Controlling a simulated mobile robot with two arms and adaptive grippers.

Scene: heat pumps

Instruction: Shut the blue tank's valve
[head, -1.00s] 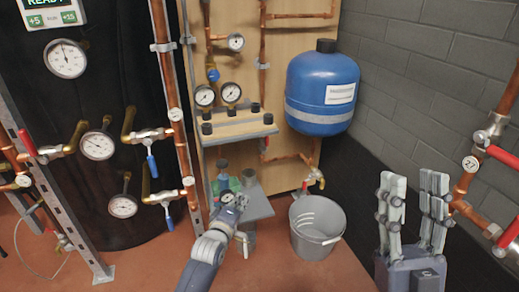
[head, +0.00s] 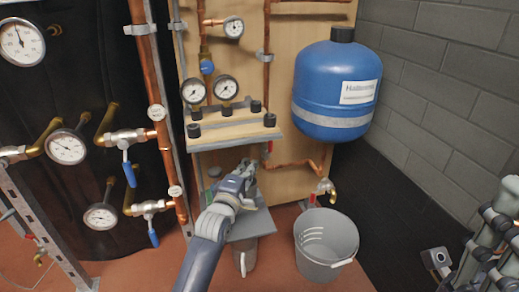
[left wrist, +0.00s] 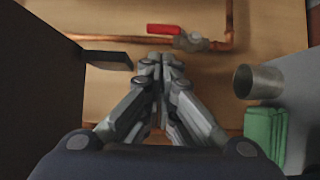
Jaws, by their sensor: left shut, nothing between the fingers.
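The blue tank (head: 337,88) hangs on the wooden board at the right. A copper pipe runs below it. In the left wrist view a valve (left wrist: 190,42) with a red lever (left wrist: 165,30) sits on this pipe, the lever lying roughly along the pipe. In the head view a bit of red (head: 270,147) shows beside my left gripper (head: 250,166), which hides most of the valve. The left gripper also shows in the left wrist view (left wrist: 162,62), shut and empty, its tips just short of the valve, apart from it. My right gripper (head: 492,235) is partly cut off at the right edge, its fingers apart.
A wooden shelf (head: 232,132) with black knobs overhangs my left gripper. A grey bucket (head: 326,246) stands below a brass tap (head: 325,188). Blue-levered valves (head: 126,160) are at the left.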

